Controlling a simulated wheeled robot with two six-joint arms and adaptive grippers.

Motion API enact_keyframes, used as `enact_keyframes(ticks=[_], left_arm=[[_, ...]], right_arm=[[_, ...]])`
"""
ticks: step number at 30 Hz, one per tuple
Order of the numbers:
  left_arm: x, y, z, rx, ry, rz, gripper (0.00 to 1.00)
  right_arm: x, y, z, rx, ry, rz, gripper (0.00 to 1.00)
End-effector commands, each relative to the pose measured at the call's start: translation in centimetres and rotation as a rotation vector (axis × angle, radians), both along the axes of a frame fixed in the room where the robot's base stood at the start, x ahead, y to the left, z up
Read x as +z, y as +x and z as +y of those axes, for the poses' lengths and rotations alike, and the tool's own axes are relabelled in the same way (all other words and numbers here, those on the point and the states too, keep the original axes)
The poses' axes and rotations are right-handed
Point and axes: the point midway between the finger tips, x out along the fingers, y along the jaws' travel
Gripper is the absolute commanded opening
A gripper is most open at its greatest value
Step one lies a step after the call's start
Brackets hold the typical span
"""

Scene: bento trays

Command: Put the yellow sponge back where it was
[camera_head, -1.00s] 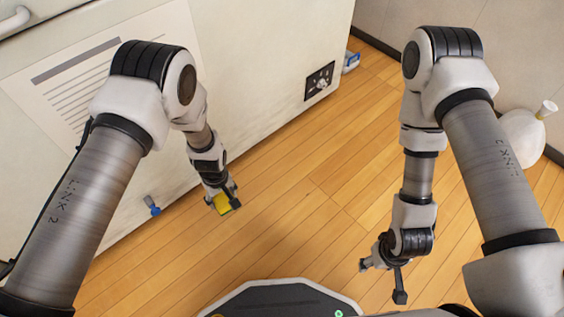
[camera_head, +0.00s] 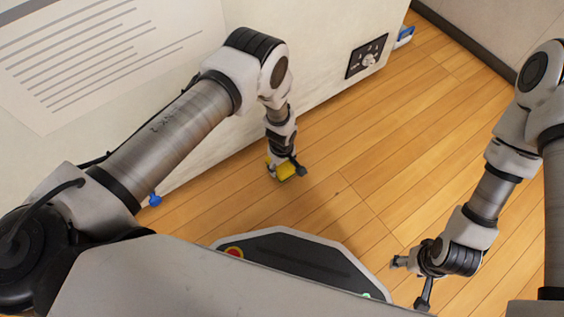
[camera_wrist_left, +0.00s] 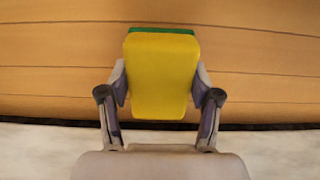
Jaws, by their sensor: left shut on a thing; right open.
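The yellow sponge (camera_head: 286,170) is held in my left gripper (camera_head: 285,172), low in front of the white cabinet in the head view. In the left wrist view the sponge (camera_wrist_left: 162,75) fills the space between the two fingers of my left gripper (camera_wrist_left: 160,98), with a green layer along its far edge. I cannot tell whether it touches the floor. My right gripper (camera_head: 411,281) is open and empty at the lower right of the head view, above the floor.
A white cabinet (camera_head: 190,163) with a printed sheet (camera_head: 100,60) and a dark dial panel (camera_head: 367,55) stands at the back. A small blue thing (camera_head: 154,200) is by its lower left side, and a blue and white thing (camera_head: 404,36) by its far corner. The wooden floor (camera_head: 400,150) between my arms is clear.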

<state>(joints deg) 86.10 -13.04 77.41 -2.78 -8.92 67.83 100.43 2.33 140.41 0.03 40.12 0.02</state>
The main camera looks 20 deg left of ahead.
Motion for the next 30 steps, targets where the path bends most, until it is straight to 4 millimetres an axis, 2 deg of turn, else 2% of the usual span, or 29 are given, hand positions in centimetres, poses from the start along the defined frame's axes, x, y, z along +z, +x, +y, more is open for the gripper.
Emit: enact_keyframes(ticks=[7, 9, 11, 18, 22, 23, 24, 25, 30], left_arm=[[-1.0, 3.1, 1.1, 0.001, -0.001, -0.001, 0.19], [-3.2, 2.7, 1.1, -0.002, 0.0, 0.004, 0.19], [-4.1, 2.7, 1.1, -0.001, 0.0, 0.003, 0.19], [-3.9, 2.8, 1.0, 0.0, 0.0, 0.001, 0.19], [-4.4, 2.7, 1.0, 0.0, 0.0, 0.001, 0.19], [-4.3, 2.7, 1.0, -0.001, 0.0, 0.001, 0.67], [-4.2, 2.8, 1.0, -0.001, 0.0, 0.001, 0.81], [-4.2, 2.7, 1.0, -0.001, 0.0, 0.001, 0.88], [-4.2, 2.7, 1.0, -0.001, 0.0, 0.001, 0.88]], right_arm=[[-2.0, 0.0, 0.0, -0.003, 0.0, -0.001, 0.62], [-3.5, 0.1, -0.1, -0.005, -0.001, -0.003, 0.62], [-4.1, 0.1, -0.1, -0.007, -0.001, -0.003, 0.62], [-3.8, 0.2, -0.1, -0.009, -0.001, -0.005, 0.62], [-4.3, 0.2, -0.1, -0.009, -0.001, -0.005, 0.62], [-4.2, 0.2, -0.1, -0.009, -0.001, -0.005, 0.62], [-4.1, 0.2, -0.1, -0.009, -0.001, -0.005, 0.62], [-4.1, 0.2, -0.1, -0.009, -0.001, -0.005, 0.62], [-4.1, 0.2, -0.1, -0.009, -0.001, -0.005, 0.62]])
